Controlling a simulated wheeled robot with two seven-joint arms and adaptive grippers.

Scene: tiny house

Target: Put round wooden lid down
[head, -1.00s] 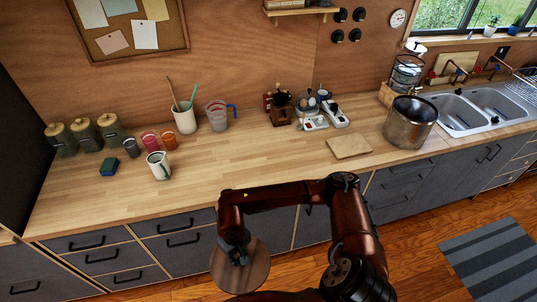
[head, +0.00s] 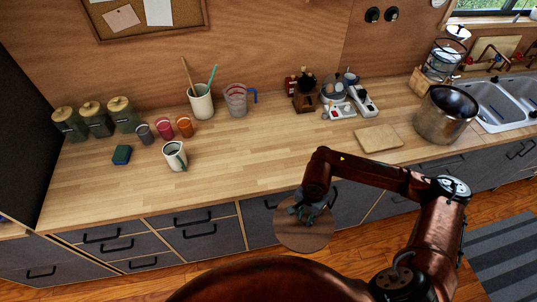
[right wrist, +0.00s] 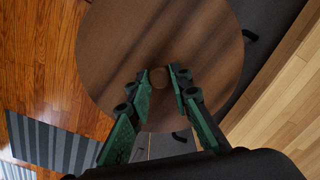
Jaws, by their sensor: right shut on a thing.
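The round wooden lid (head: 304,236) is a flat brown disc in the head view, held in front of the drawers, below the counter's front edge. My right gripper (head: 312,208) is above the lid and shut on its small knob. In the right wrist view the lid (right wrist: 165,40) fills the upper middle, and the two green fingers (right wrist: 160,78) close on the round knob. The wooden counter (head: 250,155) has a wide bare stretch behind the lid. My left gripper is not in view.
A metal pot (head: 446,114) and a wooden board (head: 379,138) stand at the right of the counter. The middle front of the counter is clear.

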